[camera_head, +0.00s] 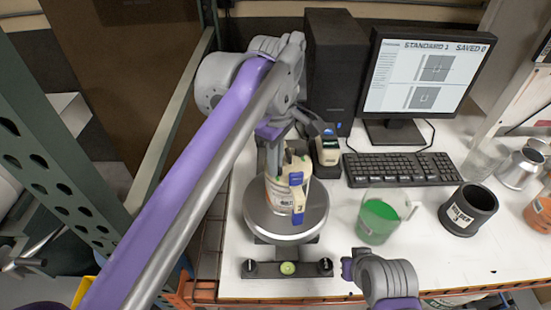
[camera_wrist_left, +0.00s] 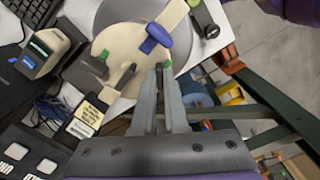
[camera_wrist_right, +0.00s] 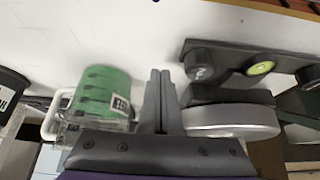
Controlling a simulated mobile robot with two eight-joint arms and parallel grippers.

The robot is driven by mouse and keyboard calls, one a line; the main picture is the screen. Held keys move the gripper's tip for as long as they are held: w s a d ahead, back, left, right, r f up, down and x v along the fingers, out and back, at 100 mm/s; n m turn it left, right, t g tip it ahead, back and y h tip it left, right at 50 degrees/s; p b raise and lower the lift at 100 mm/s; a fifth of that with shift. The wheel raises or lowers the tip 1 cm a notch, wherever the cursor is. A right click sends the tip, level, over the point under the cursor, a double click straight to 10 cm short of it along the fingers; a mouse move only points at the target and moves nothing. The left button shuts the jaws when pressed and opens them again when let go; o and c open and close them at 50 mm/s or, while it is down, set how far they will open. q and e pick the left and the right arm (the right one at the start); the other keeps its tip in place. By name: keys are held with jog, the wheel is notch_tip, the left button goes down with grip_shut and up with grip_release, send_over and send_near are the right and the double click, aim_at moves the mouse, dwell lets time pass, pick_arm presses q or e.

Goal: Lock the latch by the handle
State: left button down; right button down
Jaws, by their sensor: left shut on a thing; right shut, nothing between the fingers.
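A cream container (camera_head: 278,195) with a blue piece (camera_head: 297,179) on it stands on a round grey plate (camera_head: 262,222). The left wrist view shows its cream round top (camera_wrist_left: 124,45), the blue piece (camera_wrist_left: 155,38) and dark pegs with green tips. My left gripper (camera_wrist_left: 160,85) is shut on a small dark, green-tipped handle (camera_wrist_left: 167,65) at the top's edge. The fingers hide most of it, and I cannot tell the latch's position. My right gripper (camera_wrist_right: 158,80) is shut and empty, between the plate and a beaker of green liquid (camera_wrist_right: 101,92).
The green beaker (camera_head: 379,217) and a black labelled cup (camera_head: 468,211) stand right of the plate. A keyboard (camera_head: 400,168), monitor (camera_head: 425,75) and small device (camera_head: 327,151) are behind. A bar with knobs (camera_head: 288,268) lies in front. Green metal posts flank the left.

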pick_arm(q)
jog(key=m, duration=0.3)
jog(key=shift+m, duration=0.3)
pick_arm(e)
jog(key=shift+w+r, duration=0.25)
jog(key=shift+r, duration=0.2)
pick_arm(q)
jog(key=shift+m+p, duration=0.4)
jog(key=shift+m, duration=1.5)
pick_arm(e)
jog(key=shift+w+r, duration=0.15)
jog(key=shift+r, duration=0.05)
pick_arm(q)
jog(key=c, duration=0.9)
grip_release()
jog(key=shift+c, duration=0.2)
